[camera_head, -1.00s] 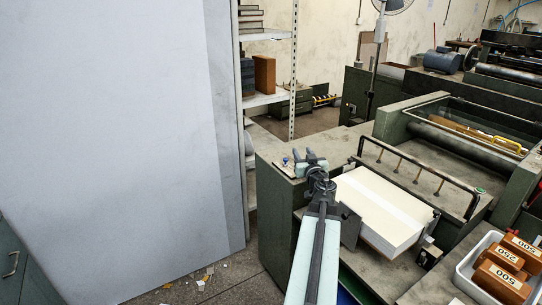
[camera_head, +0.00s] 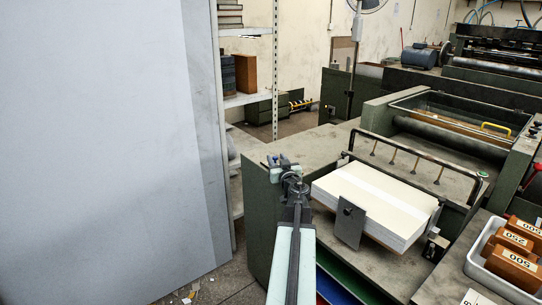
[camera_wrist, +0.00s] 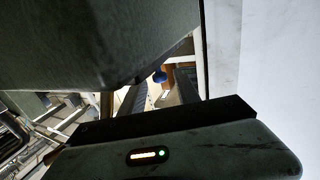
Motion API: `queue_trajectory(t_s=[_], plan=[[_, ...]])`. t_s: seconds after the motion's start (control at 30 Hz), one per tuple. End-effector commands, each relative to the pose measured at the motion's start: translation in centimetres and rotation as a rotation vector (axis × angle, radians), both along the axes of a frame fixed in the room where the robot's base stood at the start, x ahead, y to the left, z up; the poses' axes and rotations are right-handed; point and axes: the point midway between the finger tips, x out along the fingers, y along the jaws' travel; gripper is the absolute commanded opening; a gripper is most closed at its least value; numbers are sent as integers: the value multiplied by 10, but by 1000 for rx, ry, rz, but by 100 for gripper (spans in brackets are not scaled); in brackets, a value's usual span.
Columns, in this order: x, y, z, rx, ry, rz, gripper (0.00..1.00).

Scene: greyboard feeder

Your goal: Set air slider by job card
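My gripper (camera_head: 283,162) is over the near left corner of the green feeder's top (camera_head: 318,150). In the wrist view, my gripper (camera_wrist: 160,88) shows two dark fingers apart, with a gap between them. In the head view the gripper mostly hides the knob area. No slider scale can be read. A small pale card (camera_head: 477,298) lies at the lower right; I cannot tell whether it is the job card.
A stack of cream board (camera_head: 375,195) sits right of my arm, with a grey plate (camera_head: 350,222) at its front. A white tray (camera_head: 475,266) holds brown numbered blocks (camera_head: 512,268) at the right. A large grey panel (camera_head: 100,150) stands close on the left.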

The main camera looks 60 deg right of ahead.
Motion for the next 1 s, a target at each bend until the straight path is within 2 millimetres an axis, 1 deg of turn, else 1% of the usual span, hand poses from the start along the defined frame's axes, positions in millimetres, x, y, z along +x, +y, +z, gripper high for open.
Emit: queue_trajectory(t_s=[0.03, 0.2, 0.3, 0.5, 0.53, 0.63, 0.67, 1.0], plan=[[10, -9, 0, 0, 0, 2, 38], [33, -28, 0, 0, 0, 3, 38], [39, -32, 0, 0, 0, 3, 38], [39, -31, 0, 0, 0, 3, 38], [39, -31, 0, 0, 0, 3, 33], [39, -31, 0, 0, 0, 4, 5], [39, -31, 0, 0, 0, 4, 0], [40, -30, 0, 0, 0, 4, 0]])
